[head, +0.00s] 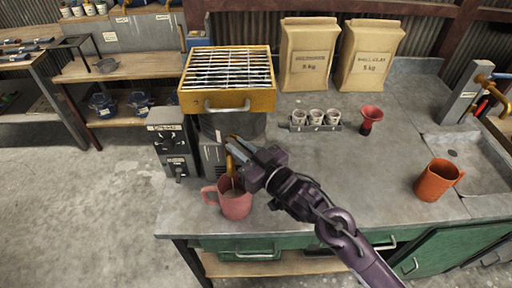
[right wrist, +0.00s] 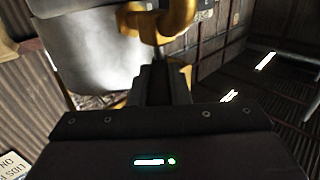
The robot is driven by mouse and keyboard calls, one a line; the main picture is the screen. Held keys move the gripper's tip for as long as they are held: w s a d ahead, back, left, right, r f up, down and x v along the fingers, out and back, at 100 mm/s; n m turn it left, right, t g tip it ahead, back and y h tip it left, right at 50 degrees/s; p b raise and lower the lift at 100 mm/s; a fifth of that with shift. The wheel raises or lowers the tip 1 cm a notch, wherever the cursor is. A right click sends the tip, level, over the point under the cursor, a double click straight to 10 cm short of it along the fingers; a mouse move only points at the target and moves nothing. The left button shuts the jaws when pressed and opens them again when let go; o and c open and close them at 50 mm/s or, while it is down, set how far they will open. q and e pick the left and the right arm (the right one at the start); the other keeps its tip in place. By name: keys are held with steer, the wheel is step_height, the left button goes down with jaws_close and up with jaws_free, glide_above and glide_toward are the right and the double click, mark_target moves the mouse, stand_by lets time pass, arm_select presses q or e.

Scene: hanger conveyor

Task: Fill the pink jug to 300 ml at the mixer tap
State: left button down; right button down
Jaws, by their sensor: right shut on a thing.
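The pink jug (head: 236,205) stands upright on the grey bench near its front edge, its handle to the left. It is below the brass tap (head: 233,150) on the front of the grey mixer drum (head: 212,126). My right gripper (head: 250,160) is at the tap, above the jug and apart from it. In the right wrist view its jaws (right wrist: 164,82) are shut on the brass tap piece (right wrist: 165,20), with the drum (right wrist: 85,45) behind. The water level in the jug cannot be told. My left gripper is not in view.
A wire-grid tray (head: 228,78) sits atop the drum. A dark control box (head: 172,150) is left of it. An orange jug (head: 437,180), a red funnel-shaped cup (head: 371,118), a rack of small cups (head: 315,118) and two paper sacks (head: 308,55) stand on the bench. The middle is clear.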

stand_by(0.3)
steer(key=c, duration=1.4)
jaws_free()
steer(key=shift+o, duration=0.2)
steer(key=b+v, duration=0.2)
steer(key=v, duration=0.5)
steer(key=shift+s+b, duration=0.3)
steer(key=shift+s, duration=0.1)
steer(key=shift+d, duration=0.15)
